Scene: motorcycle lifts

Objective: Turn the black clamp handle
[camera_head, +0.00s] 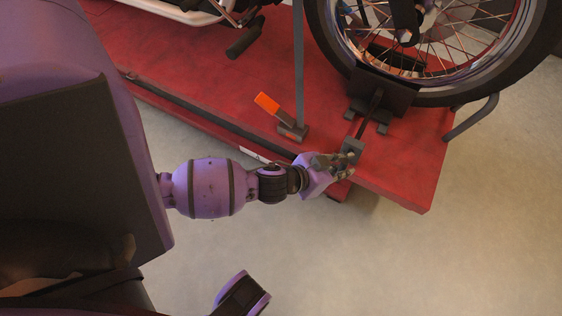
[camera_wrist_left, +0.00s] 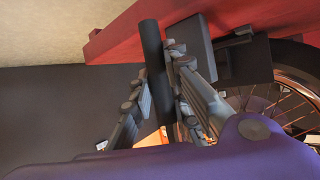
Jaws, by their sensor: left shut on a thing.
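The black clamp handle (camera_wrist_left: 152,48) shows as a dark bar between the two fingers of my left gripper in the left wrist view. My left gripper (camera_head: 346,165) is at the front edge of the red lift (camera_head: 215,95) in the head view, shut on the handle, and partly hides it. The handle belongs to the wheel clamp (camera_head: 385,92), whose dark rod and grey end block (camera_head: 352,147) reach toward my gripper. My right gripper is not in view.
A motorcycle wheel (camera_head: 455,98) stands in the clamp. An orange-tipped pedal (camera_head: 267,104) and a grey upright post (camera_head: 299,60) are left of the clamp. A bent grey bar (camera_head: 472,120) sticks out at right. The pale floor (camera_head: 480,240) in front is clear.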

